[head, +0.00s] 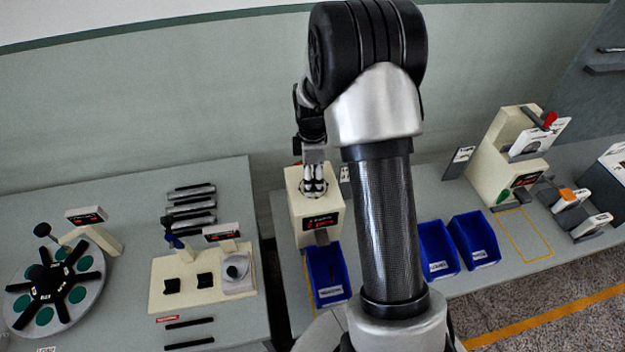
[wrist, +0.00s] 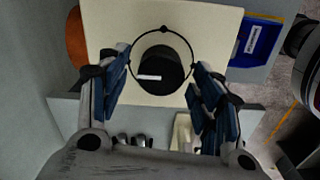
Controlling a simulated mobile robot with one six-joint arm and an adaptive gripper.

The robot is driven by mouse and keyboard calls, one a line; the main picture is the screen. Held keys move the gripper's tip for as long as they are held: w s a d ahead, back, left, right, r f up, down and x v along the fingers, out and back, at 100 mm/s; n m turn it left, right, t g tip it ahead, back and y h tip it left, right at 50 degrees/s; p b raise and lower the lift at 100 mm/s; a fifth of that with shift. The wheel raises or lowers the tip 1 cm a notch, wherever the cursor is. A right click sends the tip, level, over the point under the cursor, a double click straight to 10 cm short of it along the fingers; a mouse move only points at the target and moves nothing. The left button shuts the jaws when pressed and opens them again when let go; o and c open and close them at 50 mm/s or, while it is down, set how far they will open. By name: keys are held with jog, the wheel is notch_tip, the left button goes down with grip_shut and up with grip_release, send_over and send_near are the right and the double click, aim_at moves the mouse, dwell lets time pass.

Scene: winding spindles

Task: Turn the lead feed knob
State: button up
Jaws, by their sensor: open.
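The lead feed knob (wrist: 161,72) is a round black knob with a white pointer line, inside a thin black ring with small marks. It sits on the cream top face of a box-shaped unit (wrist: 205,22); in the head view this unit (head: 325,232) has a red-lit display on its front. My gripper (wrist: 161,62) is open, with one blue-padded finger on each side of the knob. I cannot tell whether they touch it. In the head view my gripper (head: 314,188) points down at the unit's top and hides the knob.
A blue bin (head: 328,282) stands in front of the unit. Two more blue bins (head: 474,240) stand to the right, past my arm. A left table holds a round disc fixture (head: 92,290) and a cream plate (head: 170,300) with black blocks.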

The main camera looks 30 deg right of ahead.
jog(key=shift+f, duration=0.5)
jog(key=c, duration=1.1)
